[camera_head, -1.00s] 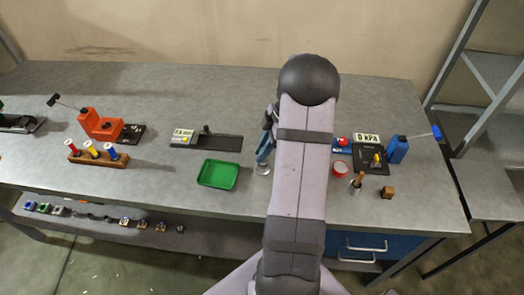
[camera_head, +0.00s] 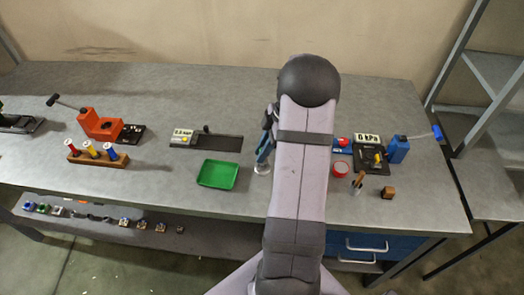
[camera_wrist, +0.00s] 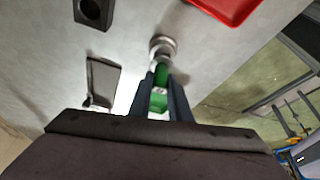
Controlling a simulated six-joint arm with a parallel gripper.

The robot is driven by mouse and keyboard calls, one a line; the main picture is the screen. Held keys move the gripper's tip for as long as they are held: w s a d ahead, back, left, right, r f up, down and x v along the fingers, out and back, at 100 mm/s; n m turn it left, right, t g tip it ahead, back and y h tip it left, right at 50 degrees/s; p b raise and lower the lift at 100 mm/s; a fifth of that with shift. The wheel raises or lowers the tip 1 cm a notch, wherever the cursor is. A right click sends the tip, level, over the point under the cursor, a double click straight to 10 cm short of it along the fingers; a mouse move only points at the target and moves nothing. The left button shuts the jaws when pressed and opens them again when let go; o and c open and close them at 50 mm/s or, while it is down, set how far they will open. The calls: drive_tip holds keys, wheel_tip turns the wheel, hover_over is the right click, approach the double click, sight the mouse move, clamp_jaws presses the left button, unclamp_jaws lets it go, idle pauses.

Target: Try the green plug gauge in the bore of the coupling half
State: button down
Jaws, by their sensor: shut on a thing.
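My gripper (camera_wrist: 164,82) is shut on the green plug gauge (camera_wrist: 160,101) in the wrist view; green shows between the two dark fingers. Just beyond the fingertips is a round silvery metal piece (camera_wrist: 161,42), apparently the coupling half, on the grey bench. The gauge's far end lines up with it; I cannot tell whether the end is in the bore or only above it. In the head view the silvery piece (camera_head: 262,168) stands right of the green tray (camera_head: 218,186), beside the fingers, and my arm hides most of the gripper and gauge.
The orange vise-like block (camera_head: 101,125) and the wooden rack (camera_head: 97,159) with colored-top plugs stand left. A flat dark device (camera_head: 221,143) with a display lies behind the tray.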

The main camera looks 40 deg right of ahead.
drive_tip(key=shift+f+b, duration=1)
drive_tip(key=shift+f, duration=0.05)
idle(1.3)
drive_tip(key=shift+r+p, duration=1.35)
drive_tip(key=shift+r, duration=1.15)
idle(0.9)
